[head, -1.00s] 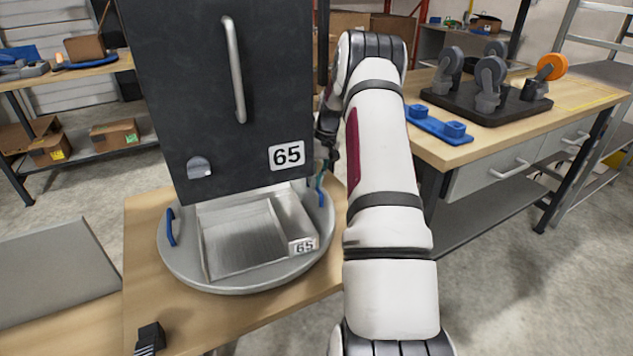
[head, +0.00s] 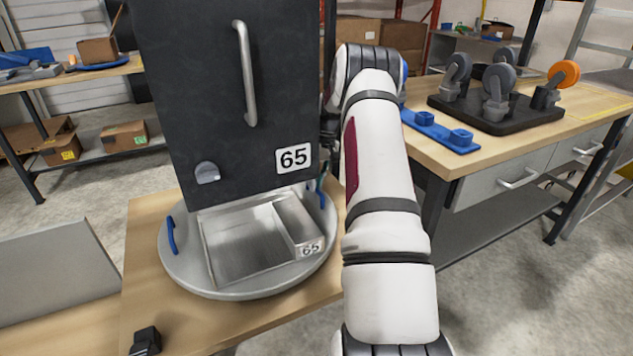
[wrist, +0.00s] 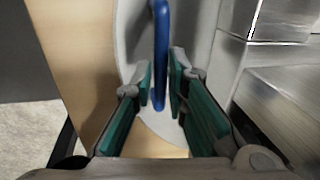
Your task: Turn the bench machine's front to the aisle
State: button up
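The bench machine is a tall dark cabinet (head: 225,110) with a grey bar handle, a small latch and a "65" label. It stands over a shallow metal tray (head: 245,245) on a round grey turntable (head: 190,280). Blue upright handles sit at the turntable's left rim (head: 171,235) and right rim (head: 322,185). In the wrist view, my gripper (wrist: 161,75) has its green fingers apart, one on each side of a blue handle (wrist: 160,40). Small gaps show between handle and fingers. In the head view, my arm and the cabinet largely hide the gripper.
A wooden bench (head: 150,290) carries the turntable, with a small black block (head: 146,341) at its front. At right, a workbench (head: 440,155) holds a blue bracket (head: 440,133) and a black caster base (head: 500,115). Shelving (head: 90,75) stands behind left.

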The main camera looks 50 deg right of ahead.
jog(key=shift+o, duration=1.2)
jog(key=shift+r, duration=0.1)
notch_tip(320, 180, up, 12)
jog(key=d, duration=0.2)
jog(key=shift+s+f, duration=0.25)
jog(key=shift+s, duration=0.2)
